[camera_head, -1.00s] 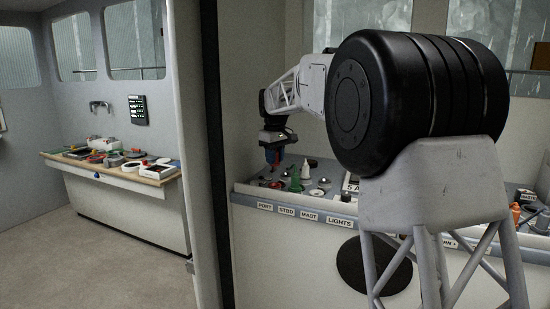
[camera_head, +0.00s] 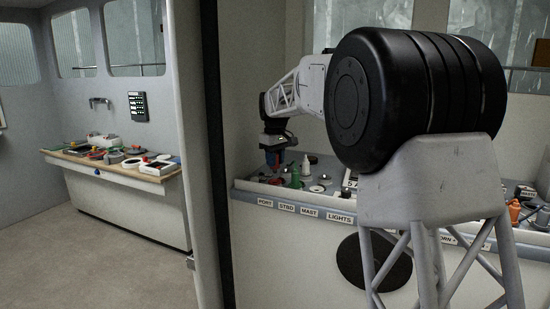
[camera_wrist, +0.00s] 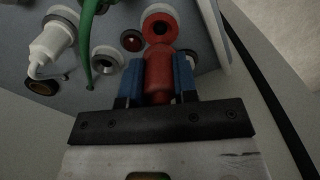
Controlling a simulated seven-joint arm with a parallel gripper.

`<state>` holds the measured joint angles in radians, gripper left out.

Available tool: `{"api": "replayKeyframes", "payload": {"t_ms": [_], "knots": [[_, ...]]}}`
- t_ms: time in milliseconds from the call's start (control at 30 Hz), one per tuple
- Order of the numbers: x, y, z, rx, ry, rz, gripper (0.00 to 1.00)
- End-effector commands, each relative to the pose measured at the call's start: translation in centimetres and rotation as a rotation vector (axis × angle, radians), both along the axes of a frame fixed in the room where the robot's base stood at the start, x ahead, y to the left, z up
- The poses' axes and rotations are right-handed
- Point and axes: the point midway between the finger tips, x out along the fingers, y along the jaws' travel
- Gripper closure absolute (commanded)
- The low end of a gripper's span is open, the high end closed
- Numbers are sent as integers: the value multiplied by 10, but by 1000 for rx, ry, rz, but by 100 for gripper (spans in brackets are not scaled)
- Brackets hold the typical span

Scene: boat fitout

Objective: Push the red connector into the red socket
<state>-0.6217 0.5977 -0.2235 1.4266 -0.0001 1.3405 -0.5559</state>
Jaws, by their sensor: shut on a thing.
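The red connector (camera_wrist: 158,72) is between the two blue fingers of my gripper (camera_wrist: 158,80) in the wrist view. The fingers are shut on it from both sides. The red socket (camera_wrist: 161,14), a red ring with a dark centre and a pale rim, lies right ahead of the connector's tip. The tip overlaps the socket's near edge in the picture; I cannot tell whether they touch. In the head view my gripper (camera_head: 273,157) is low over the left part of the panel, and the socket there cannot be made out.
A green cable (camera_wrist: 89,35) and a white connector (camera_wrist: 52,45) stand just left of the red socket. An empty grey socket (camera_wrist: 107,60) and a small dark red round part (camera_wrist: 131,40) are close by. The labelled panel front (camera_head: 302,210) runs below. A side bench (camera_head: 110,172) holds clutter.

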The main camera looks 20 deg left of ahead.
Motion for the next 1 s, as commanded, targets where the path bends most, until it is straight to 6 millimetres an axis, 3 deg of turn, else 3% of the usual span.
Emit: {"api": "replayKeyframes", "payload": {"t_ms": [1000], "knots": [[0,0,-29,-1,0,0,96]]}}
